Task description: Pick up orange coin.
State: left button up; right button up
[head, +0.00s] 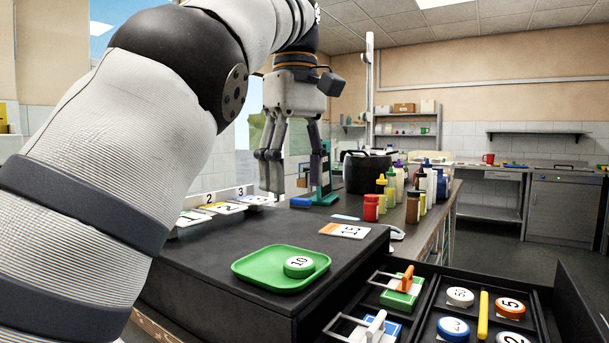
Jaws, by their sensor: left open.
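An orange-rimmed coin (510,308) with a white face and a dark number lies flat in a compartment of the black open drawer (558,318) at the lower right. My left gripper (293,186) points down above the back of the black counter, left of and well behind the coin. Its fingers are apart with nothing between them. My right gripper is out of view.
A green tray (249,267) holding a green coin (299,267) marked 10 stands on the counter. A card (344,231) marked 15 lies behind it. The drawer also holds other coins, a yellow stick (483,315) and handled blocks. Bottles (412,207) stand behind.

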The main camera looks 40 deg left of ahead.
aim_at(508, 307)
jog(key=k+l, duration=0.75)
jog(key=l, duration=0.2)
